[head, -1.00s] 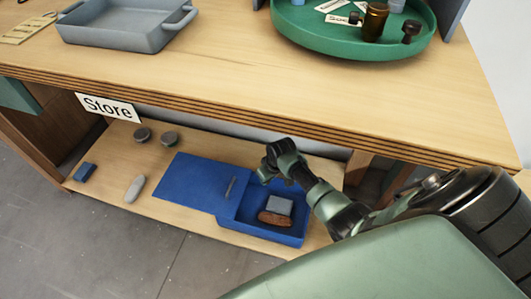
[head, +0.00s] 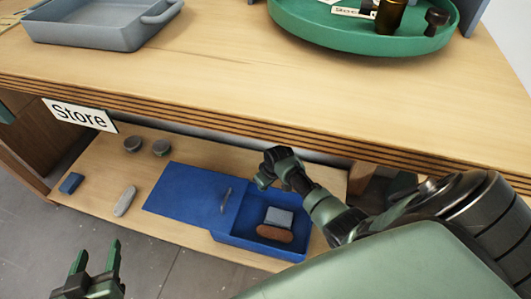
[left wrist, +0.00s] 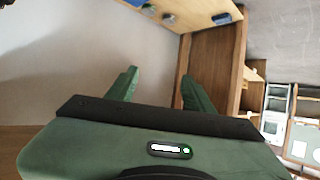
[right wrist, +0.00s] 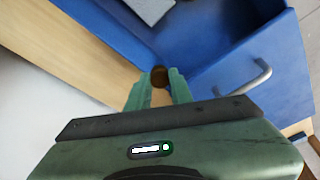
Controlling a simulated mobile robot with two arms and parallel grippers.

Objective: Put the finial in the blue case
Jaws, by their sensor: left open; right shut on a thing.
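The blue case (head: 222,240) lies open on the lower shelf, its lid flat to the left and its box part at the right. It also shows in the right wrist view (right wrist: 215,80). My right gripper (head: 263,178) is above the back of the case, near where lid and box meet. In the right wrist view it is shut on a small dark brown round thing, the finial (right wrist: 159,75), held at the fingertips. The finial cannot be made out in the head view. My left gripper (head: 95,255) is open and empty, low in front of the shelf; its spread fingers show in the left wrist view (left wrist: 160,85).
The case holds a grey block (head: 279,217) and a brown brush-like piece (head: 270,234). The tabletop edge (head: 230,130) overhangs the shelf.

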